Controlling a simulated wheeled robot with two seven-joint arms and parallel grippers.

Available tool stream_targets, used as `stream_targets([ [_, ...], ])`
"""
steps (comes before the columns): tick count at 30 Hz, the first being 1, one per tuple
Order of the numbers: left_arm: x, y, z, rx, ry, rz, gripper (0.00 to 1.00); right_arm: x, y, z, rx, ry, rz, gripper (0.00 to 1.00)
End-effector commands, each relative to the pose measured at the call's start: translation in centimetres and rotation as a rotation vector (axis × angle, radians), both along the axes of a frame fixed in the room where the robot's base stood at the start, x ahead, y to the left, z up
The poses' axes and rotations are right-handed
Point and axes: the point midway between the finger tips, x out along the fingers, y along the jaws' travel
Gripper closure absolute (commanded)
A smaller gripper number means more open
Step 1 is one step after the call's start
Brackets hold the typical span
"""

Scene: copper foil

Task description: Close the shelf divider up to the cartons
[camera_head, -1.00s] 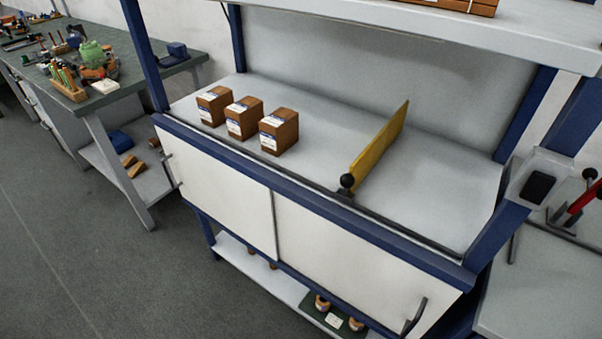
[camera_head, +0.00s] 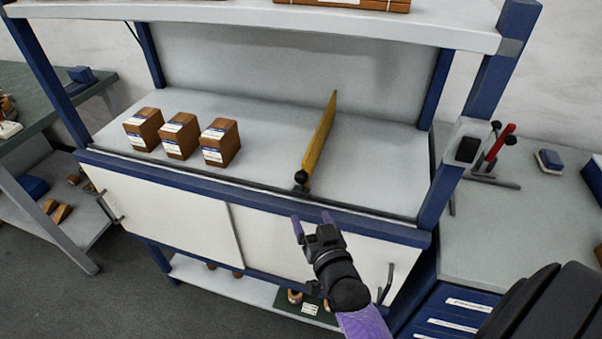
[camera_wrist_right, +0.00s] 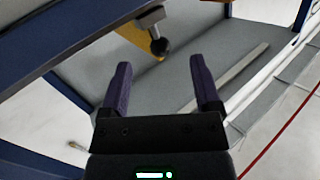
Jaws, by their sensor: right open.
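The yellow shelf divider (camera_head: 320,137) stands upright on the grey shelf, with a black ball knob (camera_head: 301,177) at its front end by the shelf's front rail. Three brown cartons (camera_head: 180,136) with white-and-blue labels stand in a row to its left, with a clear gap between. My right gripper (camera_head: 312,218) is open and empty, in front of the rail and just below the knob. In the right wrist view, the knob (camera_wrist_right: 159,47) shows ahead of the open fingers (camera_wrist_right: 154,85), apart from them, with part of the yellow divider (camera_wrist_right: 128,43) behind it. My left gripper is not in view.
A blue front rail (camera_head: 250,194) runs along the shelf edge above white sliding doors (camera_head: 175,207). An upper shelf (camera_head: 240,14) hangs above. A blue post (camera_head: 478,85) with a clear holder stands at right, beside a grey bench (camera_head: 530,215).

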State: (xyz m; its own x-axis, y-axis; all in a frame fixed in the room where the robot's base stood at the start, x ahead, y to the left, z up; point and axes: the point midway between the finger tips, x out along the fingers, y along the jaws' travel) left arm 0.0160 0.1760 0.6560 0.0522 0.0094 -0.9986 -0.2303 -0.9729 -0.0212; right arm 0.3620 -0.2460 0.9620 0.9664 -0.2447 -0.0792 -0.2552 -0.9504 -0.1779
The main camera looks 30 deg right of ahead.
Motion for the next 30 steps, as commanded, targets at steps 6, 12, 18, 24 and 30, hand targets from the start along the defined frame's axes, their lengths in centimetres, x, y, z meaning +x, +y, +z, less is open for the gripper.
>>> stream_targets([
  [6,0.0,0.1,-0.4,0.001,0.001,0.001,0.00,1.8,-1.4,2.8,-0.008,-0.088,-0.029,0.19],
  [12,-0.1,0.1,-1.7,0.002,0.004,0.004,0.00,6.6,-2.8,2.6,-0.008,-0.085,-0.030,0.19],
  [18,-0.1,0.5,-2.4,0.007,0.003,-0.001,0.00,9.2,-3.5,2.6,-0.009,-0.082,-0.029,0.19],
  [24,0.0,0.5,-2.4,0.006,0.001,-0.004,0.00,9.8,-3.6,2.8,-0.008,-0.080,-0.029,0.19],
  [30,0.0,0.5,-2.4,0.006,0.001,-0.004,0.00,9.8,-3.6,2.8,-0.008,-0.080,-0.029,0.30],
])
